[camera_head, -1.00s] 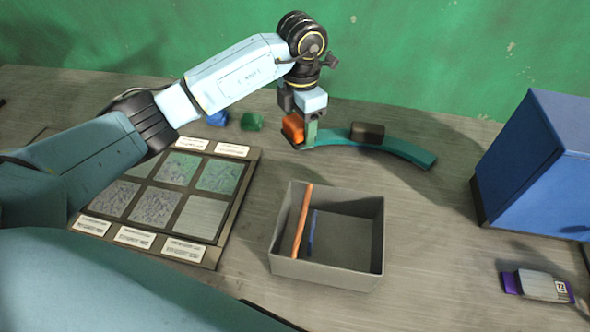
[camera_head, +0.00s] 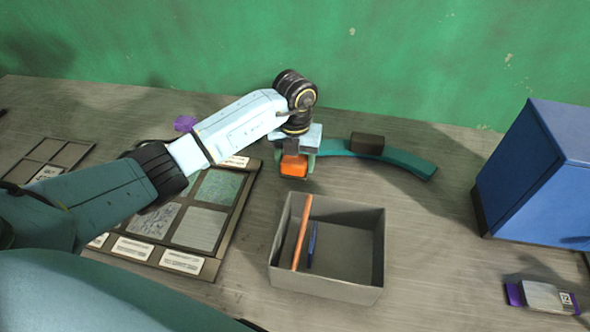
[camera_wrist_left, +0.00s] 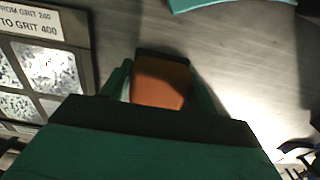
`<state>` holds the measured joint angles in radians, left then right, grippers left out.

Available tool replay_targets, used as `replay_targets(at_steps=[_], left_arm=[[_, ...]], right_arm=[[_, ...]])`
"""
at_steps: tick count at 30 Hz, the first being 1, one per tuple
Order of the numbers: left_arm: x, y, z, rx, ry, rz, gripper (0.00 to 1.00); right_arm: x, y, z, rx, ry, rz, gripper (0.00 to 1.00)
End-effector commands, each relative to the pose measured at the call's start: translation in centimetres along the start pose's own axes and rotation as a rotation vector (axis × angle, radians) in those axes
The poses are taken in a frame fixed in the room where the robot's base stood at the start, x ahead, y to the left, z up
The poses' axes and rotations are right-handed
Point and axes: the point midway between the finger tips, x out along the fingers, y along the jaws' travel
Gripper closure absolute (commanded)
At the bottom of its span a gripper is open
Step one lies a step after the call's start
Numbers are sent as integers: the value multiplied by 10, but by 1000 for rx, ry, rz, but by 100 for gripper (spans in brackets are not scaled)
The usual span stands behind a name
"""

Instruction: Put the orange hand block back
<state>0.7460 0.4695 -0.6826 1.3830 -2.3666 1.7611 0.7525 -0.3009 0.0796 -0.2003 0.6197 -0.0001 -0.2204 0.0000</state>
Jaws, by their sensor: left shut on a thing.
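The orange hand block (camera_head: 294,166) is between the fingers of my left gripper (camera_head: 295,158), at the left end of the teal curved holder (camera_head: 405,162). The block also shows in the left wrist view (camera_wrist_left: 158,88), with a dark far edge and a green finger on each side. My left gripper is shut on it. I cannot tell how far the block is above the table. A dark block (camera_head: 367,144) sits on the holder. My right gripper is not in view.
An open grey bin (camera_head: 345,290) stands in front, with an orange strip (camera_head: 302,233) and a blue strip (camera_head: 313,245) inside. A sample board (camera_head: 228,235) lies left, partly under my arm. A blue cabinet (camera_head: 530,175) stands right. A purple-ended block (camera_head: 542,297) lies in front of it.

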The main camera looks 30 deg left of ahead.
Motion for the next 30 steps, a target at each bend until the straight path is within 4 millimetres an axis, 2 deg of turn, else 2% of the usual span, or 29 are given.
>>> replay_targets(at_steps=[7,18,19,23,30], left_arm=[[32,0,0,0,1,0,63],[36,0,0,2,-2,0,63],[36,0,0,2,0,1,38],[36,0,0,2,0,1,21],[36,0,0,2,0,0,18]], right_arm=[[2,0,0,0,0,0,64],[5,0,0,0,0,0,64],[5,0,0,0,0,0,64],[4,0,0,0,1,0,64],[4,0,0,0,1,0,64]])
